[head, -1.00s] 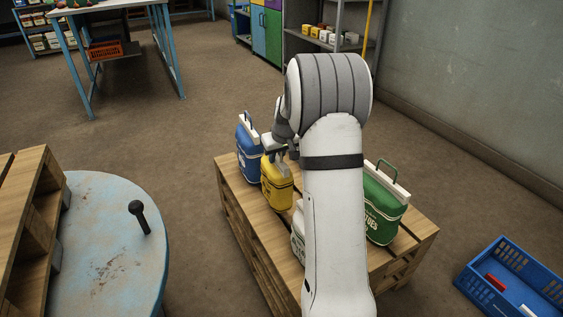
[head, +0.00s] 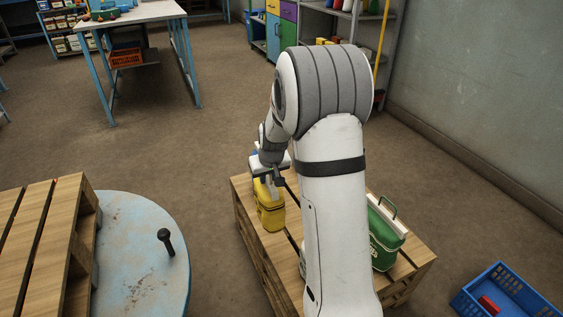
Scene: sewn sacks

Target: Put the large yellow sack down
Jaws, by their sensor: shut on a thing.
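The large yellow sack (head: 269,210) is upright over the left part of the wooden pallet stack (head: 292,236). I cannot tell whether its base touches the slats or hangs just above them. My gripper (head: 271,181) is at its top, shut on it, and the jaws partly hide its upper edge. A blue sack is almost wholly hidden behind my gripper, and a whitish one mostly behind my arm.
A round blue worn table (head: 135,270) with a black peg (head: 166,242) is at left, beside another wooden pallet (head: 45,215). A blue crate (head: 510,292) lies on the floor at lower right. A workbench (head: 130,15) and shelves stand far back. Floor between is open.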

